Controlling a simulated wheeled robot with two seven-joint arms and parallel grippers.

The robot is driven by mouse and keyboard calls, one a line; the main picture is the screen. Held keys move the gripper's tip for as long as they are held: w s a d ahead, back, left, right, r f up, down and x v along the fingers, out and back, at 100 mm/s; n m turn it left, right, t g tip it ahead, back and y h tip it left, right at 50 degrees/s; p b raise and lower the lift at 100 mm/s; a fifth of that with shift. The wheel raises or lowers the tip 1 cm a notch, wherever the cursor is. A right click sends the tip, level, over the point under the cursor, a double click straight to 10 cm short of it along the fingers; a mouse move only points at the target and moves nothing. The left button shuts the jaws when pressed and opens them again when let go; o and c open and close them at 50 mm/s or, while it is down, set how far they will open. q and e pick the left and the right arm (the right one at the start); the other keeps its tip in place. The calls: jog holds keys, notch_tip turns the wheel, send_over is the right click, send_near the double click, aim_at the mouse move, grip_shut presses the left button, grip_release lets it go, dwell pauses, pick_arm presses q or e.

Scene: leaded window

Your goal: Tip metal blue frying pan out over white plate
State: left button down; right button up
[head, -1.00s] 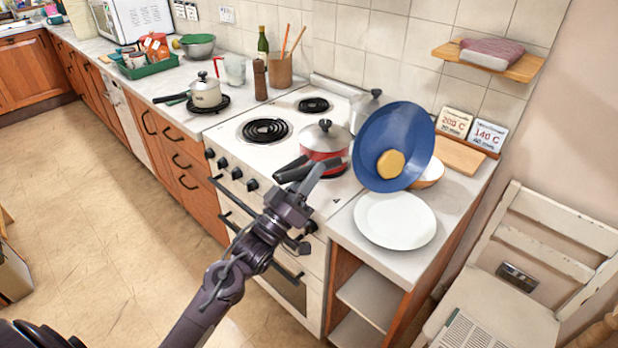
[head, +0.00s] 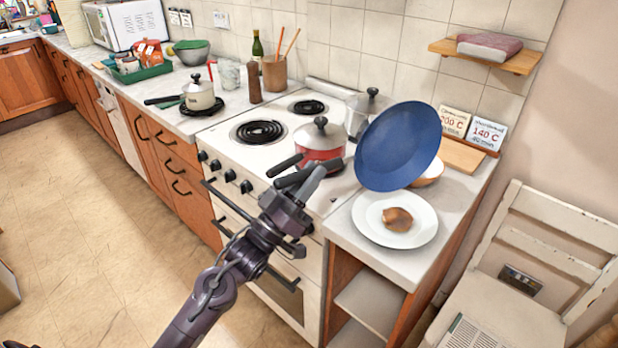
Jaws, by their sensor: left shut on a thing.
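The blue frying pan (head: 398,146) is tilted steeply, its inside facing me, above the far edge of the white plate. The inside of the pan looks empty. My left gripper (head: 312,183) is shut on the pan's dark handle, left of the pan and over the front right of the stove. The white plate (head: 371,235) lies on the counter right of the stove. My right gripper is not in view.
A red and white pot (head: 320,148) with a lid stands on the stove close behind my gripper. A bowl (head: 430,172) is partly hidden behind the pan. A white chair (head: 520,270) is at the right.

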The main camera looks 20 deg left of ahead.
pick_arm(q)
jog(key=shift+r, duration=0.25)
jog(key=shift+r+p, duration=1.85)
jog(key=shift+r, duration=0.1)
